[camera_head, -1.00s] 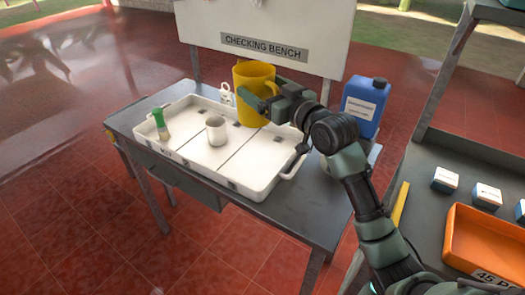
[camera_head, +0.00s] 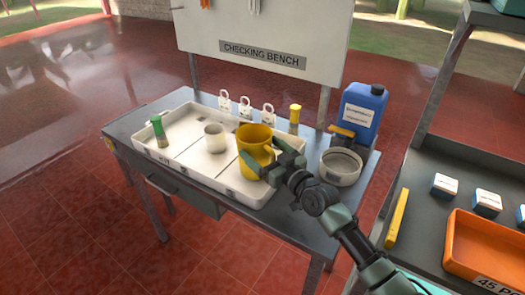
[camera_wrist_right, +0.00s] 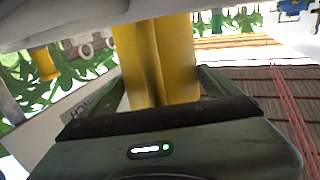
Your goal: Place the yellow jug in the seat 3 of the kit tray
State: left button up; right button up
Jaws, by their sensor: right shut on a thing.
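The yellow jug (camera_head: 255,148) is upright at the right end of the white kit tray (camera_head: 188,174) in the head view. My right gripper (camera_head: 266,166) is shut on the jug, at its right side. The jug (camera_wrist_right: 160,60) fills the middle of the right wrist view between the fingers. The jug's base is low in the tray's right section; I cannot tell whether it touches the floor. A white cup (camera_head: 214,140) and a green-topped bottle (camera_head: 159,131) stand in other parts of the tray. The seat numbers are not readable. My left gripper is not in view.
Several white padlock-shaped tags (camera_head: 246,108) and a yellow-topped bottle (camera_head: 294,119) stand behind the tray. A round grey-white container (camera_head: 341,167) and a blue canister (camera_head: 361,110) are at its right. An orange bin (camera_head: 480,250) sits on the right-hand shelf.

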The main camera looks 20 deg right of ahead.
jog(key=o, duration=1.2)
jog(key=shift+r, duration=0.1)
jog(key=shift+b+v, duration=0.65)
jog(key=shift+v, duration=5.35)
